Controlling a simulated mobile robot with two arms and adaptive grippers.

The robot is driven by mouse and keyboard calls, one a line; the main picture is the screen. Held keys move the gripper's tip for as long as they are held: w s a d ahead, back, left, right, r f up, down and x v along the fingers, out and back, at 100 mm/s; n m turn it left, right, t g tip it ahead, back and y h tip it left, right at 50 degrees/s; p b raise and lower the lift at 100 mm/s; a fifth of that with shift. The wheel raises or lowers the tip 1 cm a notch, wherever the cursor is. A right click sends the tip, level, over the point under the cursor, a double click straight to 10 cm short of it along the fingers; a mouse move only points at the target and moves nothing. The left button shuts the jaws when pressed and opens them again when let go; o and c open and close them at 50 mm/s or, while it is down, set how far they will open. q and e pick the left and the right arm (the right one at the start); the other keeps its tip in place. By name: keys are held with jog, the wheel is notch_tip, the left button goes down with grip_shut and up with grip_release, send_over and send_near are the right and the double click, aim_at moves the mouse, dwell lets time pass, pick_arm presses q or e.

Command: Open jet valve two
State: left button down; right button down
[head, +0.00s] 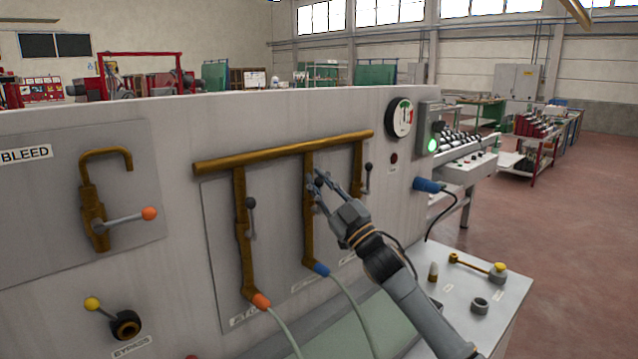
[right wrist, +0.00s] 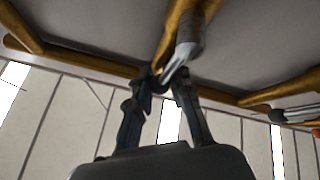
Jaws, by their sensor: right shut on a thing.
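The middle brass pipe (head: 308,225) drops from the brass manifold (head: 280,152) to a blue hose fitting (head: 321,269). Its label is too small to read, but it fits jet valve two by its place. My right gripper (head: 317,186) is at this pipe, shut on the dark knob end of the valve lever (right wrist: 188,45). In the right wrist view its fingers (right wrist: 165,84) close around the knob, and the silver lever runs up to the brass pipe. The gripper hides most of the lever in the head view. My left gripper is not in view.
A left jet lever (head: 251,215) and a right lever (head: 367,178) hang close on either side, both with dark knobs. A pressure gauge (head: 399,117), bleed lever (head: 130,217) and bypass lever (head: 105,309) are on the panel. A shelf (head: 465,300) juts out below right.

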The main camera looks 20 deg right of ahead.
jog(key=shift+a+f, duration=0.1)
jog(key=shift+f, duration=0.25)
jog(key=c, duration=1.3)
grip_release()
jog(key=shift+o, duration=0.5)
jog(key=shift+r, duration=0.2)
jog(key=v, duration=1.2)
